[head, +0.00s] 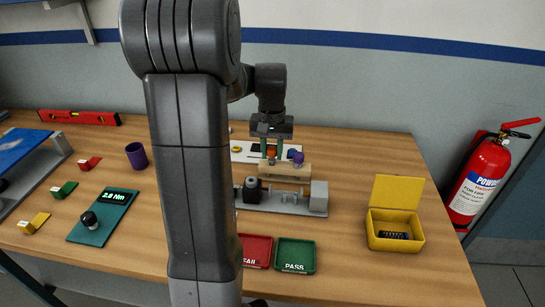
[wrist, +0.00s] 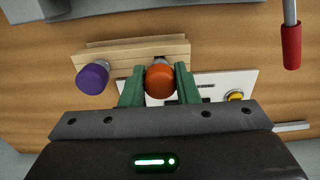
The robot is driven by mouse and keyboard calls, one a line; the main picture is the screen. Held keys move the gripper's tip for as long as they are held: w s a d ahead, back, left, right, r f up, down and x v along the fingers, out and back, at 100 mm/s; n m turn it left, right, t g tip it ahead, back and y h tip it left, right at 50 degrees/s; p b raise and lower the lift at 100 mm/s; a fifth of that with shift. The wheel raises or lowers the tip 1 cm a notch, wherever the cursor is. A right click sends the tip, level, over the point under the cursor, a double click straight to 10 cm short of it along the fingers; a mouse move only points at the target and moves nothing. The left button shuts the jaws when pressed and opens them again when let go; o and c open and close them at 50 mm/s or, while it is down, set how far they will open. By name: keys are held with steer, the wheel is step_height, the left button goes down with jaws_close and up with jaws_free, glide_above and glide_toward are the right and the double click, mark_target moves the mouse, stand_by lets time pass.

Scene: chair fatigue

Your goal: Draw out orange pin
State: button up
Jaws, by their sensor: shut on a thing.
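The orange pin (wrist: 160,82) has a round orange knob, and a short bit of grey shank shows between it and the wooden block (wrist: 135,52). My gripper (wrist: 159,86) is shut on the orange knob, with one green finger on each side. A purple-knobbed pin (wrist: 92,78) sits at the same block, to the left in the wrist view. In the head view my gripper (head: 271,152) points down over the wooden block (head: 292,171), with the orange knob (head: 271,151) between its fingers and the purple knob (head: 298,157) to the right. How deep the orange shank sits is hidden.
A grey test fixture (head: 315,200) stands in front of the block. A red FAIL tray (head: 256,245), a green PASS tray (head: 296,250) and a yellow open box (head: 397,243) lie nearer. A white panel (head: 238,152) lies behind.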

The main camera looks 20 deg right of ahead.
steer(key=shift+r+p, duration=1.8)
steer(key=shift+r, duration=0.5)
